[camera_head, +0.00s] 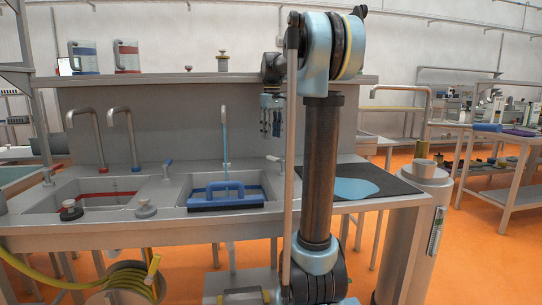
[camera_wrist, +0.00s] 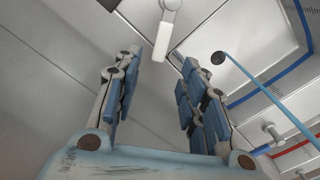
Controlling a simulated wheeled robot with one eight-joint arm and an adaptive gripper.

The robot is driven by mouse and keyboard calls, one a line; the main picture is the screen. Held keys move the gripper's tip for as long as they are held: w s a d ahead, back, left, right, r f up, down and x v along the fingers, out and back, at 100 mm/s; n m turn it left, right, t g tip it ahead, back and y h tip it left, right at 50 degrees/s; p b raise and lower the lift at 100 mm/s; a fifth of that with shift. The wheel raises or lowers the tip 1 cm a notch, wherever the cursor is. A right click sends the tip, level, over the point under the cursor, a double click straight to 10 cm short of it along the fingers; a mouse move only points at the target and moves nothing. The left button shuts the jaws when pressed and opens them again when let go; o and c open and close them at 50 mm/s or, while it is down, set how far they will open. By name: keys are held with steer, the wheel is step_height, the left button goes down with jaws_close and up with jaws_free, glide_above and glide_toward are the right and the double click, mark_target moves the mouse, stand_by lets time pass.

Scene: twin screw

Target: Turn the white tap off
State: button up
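The white tap handle (camera_head: 274,158) is a small pale lever on a short post at the sink's right end. In the wrist view the white lever (camera_wrist: 162,42) hangs from its round hub at the top edge, roughly lined up with the gap between my fingertips. My gripper (camera_head: 271,128) points down above the handle, apart from it in the head view. In the wrist view my gripper (camera_wrist: 160,62) has its two blue-padded fingers spread wide with nothing between them. Part of the tap's base is hidden behind my arm in the head view.
A dark mat (camera_head: 385,178) lies right. A shelf (camera_head: 180,77) runs above.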

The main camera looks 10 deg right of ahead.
step_height(320, 180, down, 9)
steer(key=shift+f, duration=0.15)
stand_by(0.4)
jaws_close()
